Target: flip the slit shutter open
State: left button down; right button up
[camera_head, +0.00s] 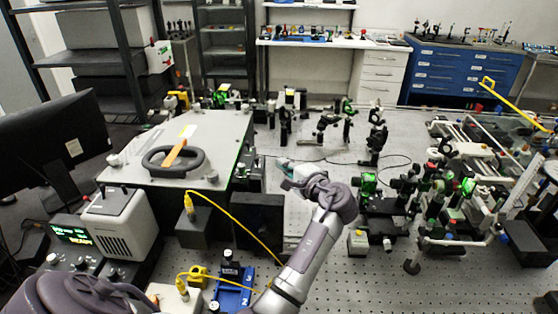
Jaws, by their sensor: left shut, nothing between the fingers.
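My left gripper (284,164) is shut and empty, above the perforated bench right of the large grey box (222,130). My left arm reaches up to it from the lower edge. Dark optical mounts (250,172) stand at the right side of the grey box, just left of the gripper. I cannot make out for certain which part is the slit shutter, nor whether it is open. My right gripper is not in view.
A black box (258,222) and a yellow cable (234,218) lie left of my forearm. A blue base (233,290) stands near the front. Several optical mounts (370,185) crowd the right of the bench (320,168). A monitor (50,140) is at far left.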

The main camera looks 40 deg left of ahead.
pick_arm(q)
jog(key=d, duration=0.1)
jog(key=d+f, duration=0.1)
jog(key=d, duration=0.1)
jog(key=s+d+b, duration=0.1)
jog(key=shift+d+f, duration=0.15)
jog(key=shift+d, duration=0.1)
